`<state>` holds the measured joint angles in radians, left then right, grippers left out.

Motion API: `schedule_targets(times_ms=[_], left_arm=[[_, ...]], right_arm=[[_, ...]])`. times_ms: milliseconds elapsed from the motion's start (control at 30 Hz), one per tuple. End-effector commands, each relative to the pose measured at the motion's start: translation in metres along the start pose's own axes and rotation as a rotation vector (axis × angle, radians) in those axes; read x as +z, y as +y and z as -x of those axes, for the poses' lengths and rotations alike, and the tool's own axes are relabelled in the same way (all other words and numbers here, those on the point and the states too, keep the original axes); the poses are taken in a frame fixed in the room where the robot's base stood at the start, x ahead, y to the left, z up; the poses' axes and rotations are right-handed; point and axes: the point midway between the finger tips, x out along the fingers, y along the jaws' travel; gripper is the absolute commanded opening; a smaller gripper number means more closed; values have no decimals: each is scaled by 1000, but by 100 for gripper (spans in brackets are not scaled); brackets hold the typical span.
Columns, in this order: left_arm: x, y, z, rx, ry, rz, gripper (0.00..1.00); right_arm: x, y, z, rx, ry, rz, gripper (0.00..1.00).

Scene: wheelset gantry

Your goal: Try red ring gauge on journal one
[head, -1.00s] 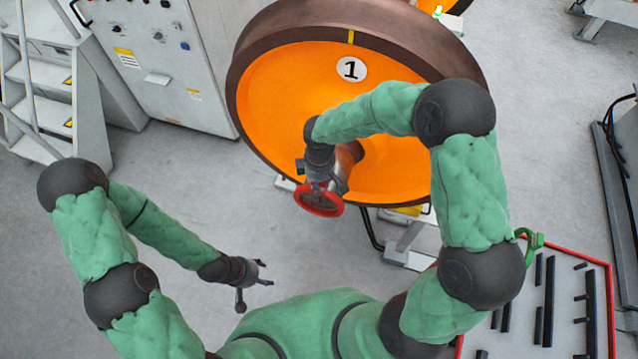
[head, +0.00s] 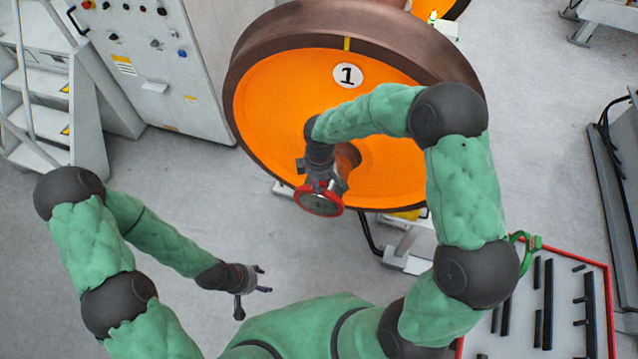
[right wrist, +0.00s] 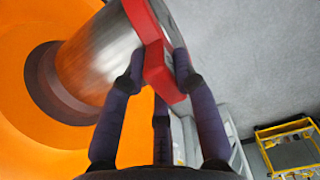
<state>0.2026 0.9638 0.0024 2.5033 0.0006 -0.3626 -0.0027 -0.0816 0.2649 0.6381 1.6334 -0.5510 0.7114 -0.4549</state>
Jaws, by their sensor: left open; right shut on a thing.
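The red ring gauge (head: 301,205) is in my right gripper (head: 322,184), in front of the wheel marked 1 (head: 270,105). In the right wrist view, the fingers (right wrist: 155,75) are shut on the red ring (right wrist: 158,66). The bare steel journal (right wrist: 95,55) comes out of the orange wheel and reaches the ring. In the head view a grey round face fills the ring, so the ring appears to sit at the journal's outer end; how far over it I cannot tell. My left gripper (head: 262,280) is open and empty, low at left.
A red-rimmed tray (head: 609,300) with black bars stands at lower right; a green ring (head: 524,248) is at its far left corner. A control cabinet (head: 160,60) and steps (head: 40,100) stand at left. The floor between them and the wheel is clear.

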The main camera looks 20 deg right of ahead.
Motion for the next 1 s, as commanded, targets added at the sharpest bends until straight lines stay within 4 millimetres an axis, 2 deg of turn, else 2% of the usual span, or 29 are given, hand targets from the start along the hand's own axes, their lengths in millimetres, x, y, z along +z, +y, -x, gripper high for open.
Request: schedule_targets(times_ms=[1000], left_arm=[[0, 0, 1, 0, 0, 0, 57]], right_arm=[[0, 22, 0, 0, 0, -1, 0]])
